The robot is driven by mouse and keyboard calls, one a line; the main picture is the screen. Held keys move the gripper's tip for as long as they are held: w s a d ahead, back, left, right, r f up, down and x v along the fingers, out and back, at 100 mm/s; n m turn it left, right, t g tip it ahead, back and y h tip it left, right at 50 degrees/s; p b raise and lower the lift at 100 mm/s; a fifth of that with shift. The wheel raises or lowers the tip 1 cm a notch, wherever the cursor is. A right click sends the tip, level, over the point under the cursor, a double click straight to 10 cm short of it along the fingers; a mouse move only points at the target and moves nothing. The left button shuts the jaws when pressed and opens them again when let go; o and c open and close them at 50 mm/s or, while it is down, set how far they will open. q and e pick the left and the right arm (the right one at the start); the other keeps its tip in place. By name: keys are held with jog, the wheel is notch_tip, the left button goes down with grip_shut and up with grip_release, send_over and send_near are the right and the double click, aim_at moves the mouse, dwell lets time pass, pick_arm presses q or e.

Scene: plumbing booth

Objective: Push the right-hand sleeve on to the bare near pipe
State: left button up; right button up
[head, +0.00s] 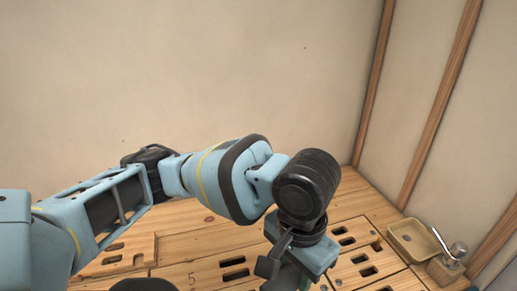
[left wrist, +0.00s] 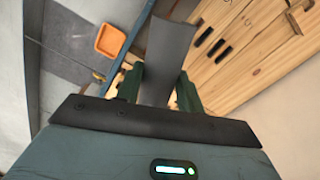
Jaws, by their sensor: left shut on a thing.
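My left gripper (head: 288,276) is low in the middle of the head view, pointing down, with its fingertips mostly hidden or cut off by the bottom edge. In the left wrist view its green fingers (left wrist: 160,88) are closed on both sides of a grey curved piece, which looks like the sleeve (left wrist: 165,50). The sleeve sticks out beyond the fingers towards the top of that view. I cannot make out the bare near pipe in either view. My right gripper is not in view.
A slotted wooden board (head: 205,246) marked 5 lies below the arm. A beige tray (head: 398,238) and a small dispenser (head: 446,266) stand at the right by the wall. An orange bin (left wrist: 110,41) lies at upper left in the left wrist view, beyond a blue edge.

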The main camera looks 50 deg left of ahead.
pick_arm(q)
jog(key=w+f+m+p, duration=0.1)
jog(key=w+f, duration=0.2)
jog(key=f, duration=0.8)
jog(key=w+f, duration=0.3)
jog(key=f, duration=0.8)
jog(key=s+a+f+m, duration=0.1)
jog(key=s+f, duration=0.3)
jog(key=f, duration=0.2)
jog(key=s+a+f+m, duration=0.1)
jog(key=s+a+f, duration=0.1)
jog(key=s+f, duration=0.2)
jog(key=s+a+f+m, duration=0.1)
jog(key=s+f, duration=0.3)
jog(key=f, duration=0.5)
jog(key=shift+a+f+p, duration=0.15)
jog(key=shift+a+p, duration=0.2)
jog(key=shift+a, duration=0.15)
